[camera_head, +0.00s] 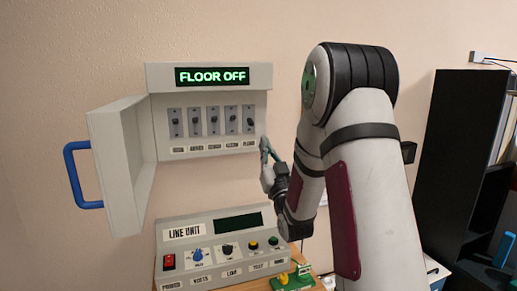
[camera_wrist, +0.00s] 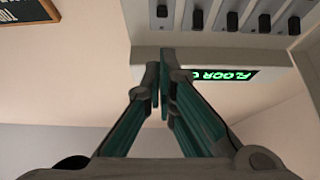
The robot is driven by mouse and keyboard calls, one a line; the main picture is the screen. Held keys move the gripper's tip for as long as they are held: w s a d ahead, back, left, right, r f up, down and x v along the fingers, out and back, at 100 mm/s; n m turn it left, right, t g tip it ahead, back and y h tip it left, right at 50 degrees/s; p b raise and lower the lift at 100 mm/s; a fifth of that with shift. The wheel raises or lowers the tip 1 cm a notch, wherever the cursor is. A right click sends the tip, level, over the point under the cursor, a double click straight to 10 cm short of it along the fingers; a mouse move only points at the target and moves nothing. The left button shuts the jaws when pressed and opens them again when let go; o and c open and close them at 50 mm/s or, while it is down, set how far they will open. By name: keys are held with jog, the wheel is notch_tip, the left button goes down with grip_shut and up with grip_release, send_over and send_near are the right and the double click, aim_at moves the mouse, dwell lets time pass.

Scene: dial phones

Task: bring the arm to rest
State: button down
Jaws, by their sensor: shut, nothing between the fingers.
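My gripper (camera_head: 264,146) is shut and empty, just right of the lower right corner of the wall switch box (camera_head: 208,77). In the wrist view the closed fingertips of my gripper (camera_wrist: 160,68) show in front of the box, which appears upside down there. I cannot tell whether the fingers touch it. The box's display (camera_head: 212,76) reads "FLOOR OFF" in green. Below it is a row of several toggle switches (camera_head: 213,121) with labels underneath. My arm is bent and raised on the right.
The box's door (camera_head: 125,165) hangs open to the left with a blue handle (camera_head: 77,176). A line unit (camera_head: 215,246) with knobs and a red switch stands below, on a table. A green and yellow object (camera_head: 293,277) lies beside it. A dark shelf (camera_head: 455,165) stands right.

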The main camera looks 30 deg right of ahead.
jog(key=w+a+f+n+g+y, duration=0.1)
jog(key=w+a+g+y, duration=0.1)
jog(key=a+g, duration=0.4)
jog(key=s+a+f+g+y, duration=0.2)
jog(key=s+a+f+g, duration=0.3)
jog(key=s+a, duration=0.4)
jog(key=s+a+f+n+g+y, duration=0.1)
jog(key=s+a+g, duration=0.25)
jog(key=s, duration=0.85)
jog(key=s+a+f+g+y, duration=0.1)
jog(key=s+a+f+g, duration=0.3)
jog(key=s, duration=0.8)
jog(key=s+a+r+n+g+y, duration=0.15)
jog(key=s+g, duration=0.35)
jog(key=s, duration=0.7)
notch_tip(320, 180, up, 27)
jog(key=t+p, duration=0.4)
jog(key=p, duration=2.2)
jog(key=shift+w+r+h+p, duration=0.2)
jog(key=shift+w+h+p, duration=0.05)
jog(key=shift+h+p, duration=0.1)
